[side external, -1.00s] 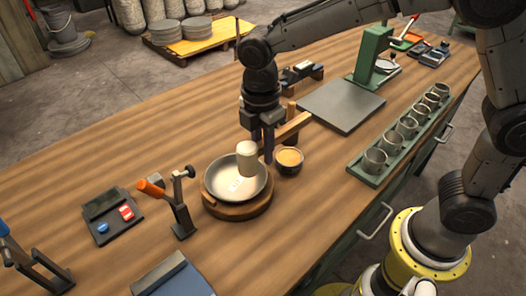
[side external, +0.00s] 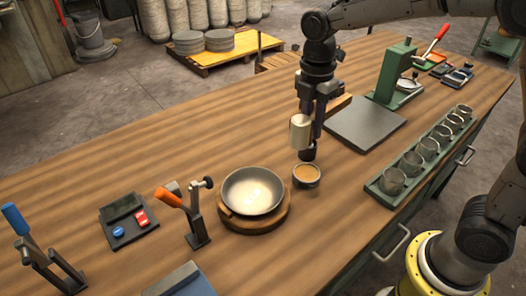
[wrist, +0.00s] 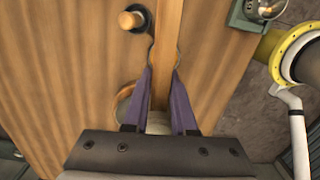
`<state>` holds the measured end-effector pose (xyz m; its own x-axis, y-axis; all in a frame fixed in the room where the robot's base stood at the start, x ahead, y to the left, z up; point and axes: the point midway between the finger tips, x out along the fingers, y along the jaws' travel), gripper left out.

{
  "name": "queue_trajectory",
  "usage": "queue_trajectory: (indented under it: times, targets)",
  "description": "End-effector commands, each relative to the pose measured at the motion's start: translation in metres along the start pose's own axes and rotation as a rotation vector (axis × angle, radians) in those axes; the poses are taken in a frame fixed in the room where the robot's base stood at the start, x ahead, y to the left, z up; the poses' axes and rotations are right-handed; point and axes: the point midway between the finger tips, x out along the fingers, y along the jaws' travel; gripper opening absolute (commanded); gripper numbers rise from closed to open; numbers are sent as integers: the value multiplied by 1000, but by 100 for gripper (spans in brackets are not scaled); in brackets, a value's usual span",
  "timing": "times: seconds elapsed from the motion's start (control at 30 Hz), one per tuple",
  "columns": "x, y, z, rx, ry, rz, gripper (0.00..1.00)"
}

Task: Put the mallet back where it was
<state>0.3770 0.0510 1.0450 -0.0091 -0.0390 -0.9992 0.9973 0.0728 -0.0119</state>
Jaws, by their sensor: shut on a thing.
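The mallet has a pale cylindrical head (side external: 300,131) and a wooden handle (wrist: 168,40). My gripper (wrist: 165,62) is shut on the handle, one finger on each side, and holds the mallet above the bench. In the side view my gripper (side external: 318,112) is behind and right of the small brown-filled cup (side external: 307,175). The mallet head is off to the right of the metal bowl (side external: 253,190) and clear of it. The bowl sits on a round wooden base (side external: 236,221). In the wrist view the head is mostly hidden by my gripper.
A dark flat plate (side external: 364,124) and a green press (side external: 393,75) lie to the right. An orange-handled clamp (side external: 190,215) stands left of the bowl. The back left bench is clear.

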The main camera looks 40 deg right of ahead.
Motion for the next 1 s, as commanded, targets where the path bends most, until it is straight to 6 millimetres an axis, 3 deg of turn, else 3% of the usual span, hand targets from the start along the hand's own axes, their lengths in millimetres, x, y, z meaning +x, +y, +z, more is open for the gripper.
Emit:
queue_trajectory:
  times: [0.1, 0.2, 0.67, 0.8, 1.0]
  targets:
    - [-4, 2, 20, 54, 2, 11, 0]
    - [-2, 7, 27, 72, 2, 12, 0]
    - [40, 98, 26, 73, 2, 10, 0]
    - [66, 118, 25, 73, 2, 8, 0]
    - [85, 136, 25, 73, 2, 12, 0]
